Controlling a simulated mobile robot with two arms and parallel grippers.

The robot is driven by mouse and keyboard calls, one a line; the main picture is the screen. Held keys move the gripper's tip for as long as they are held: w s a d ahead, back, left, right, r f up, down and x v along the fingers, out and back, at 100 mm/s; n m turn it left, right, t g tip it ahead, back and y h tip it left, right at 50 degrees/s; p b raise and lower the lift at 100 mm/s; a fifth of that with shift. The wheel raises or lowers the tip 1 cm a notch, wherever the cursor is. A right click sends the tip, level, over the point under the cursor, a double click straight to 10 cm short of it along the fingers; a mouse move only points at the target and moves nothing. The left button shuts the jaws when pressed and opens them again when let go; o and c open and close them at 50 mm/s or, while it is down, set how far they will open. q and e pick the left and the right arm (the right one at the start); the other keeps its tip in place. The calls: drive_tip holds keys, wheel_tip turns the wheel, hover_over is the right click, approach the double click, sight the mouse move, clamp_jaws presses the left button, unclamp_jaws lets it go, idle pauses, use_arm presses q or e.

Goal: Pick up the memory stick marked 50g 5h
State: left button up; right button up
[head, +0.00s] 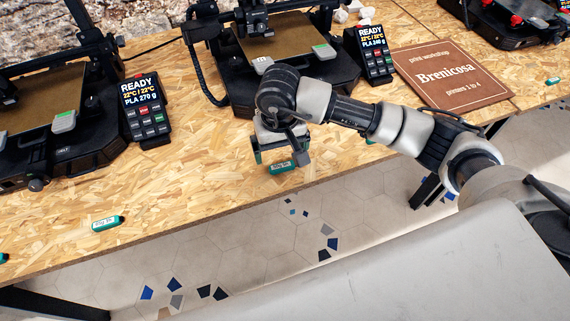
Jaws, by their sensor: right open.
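A green memory stick (283,167) with a pale label lies near the front edge of the wooden bench (190,200). Its label is too small to read surely; it may say 50g 5h. My right gripper (280,157) is open and points down at this stick, with a finger towards each end of it. I cannot tell whether the fingers touch it. Another green stick (107,222) with a pale label lies further left, its marking too small to read surely. My left gripper is out of view.
Printers stand along the back, with a left display (145,108) reading PLA 270 g and a middle display (372,54) reading PLA 240 g. A brown Brenicosa sign (450,75) lies right. Another green stick (553,81) lies far right. The bench between the sticks is clear.

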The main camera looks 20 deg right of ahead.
sight(282, 165)
drive_tip(key=f, duration=0.5)
drive_tip(key=shift+s+p, duration=0.2)
drive_tip(key=shift+p, duration=0.15)
drive_tip(key=shift+c, duration=0.4)
drive_tip(key=shift+d, duration=0.1)
drive_tip(key=c, duration=0.9)
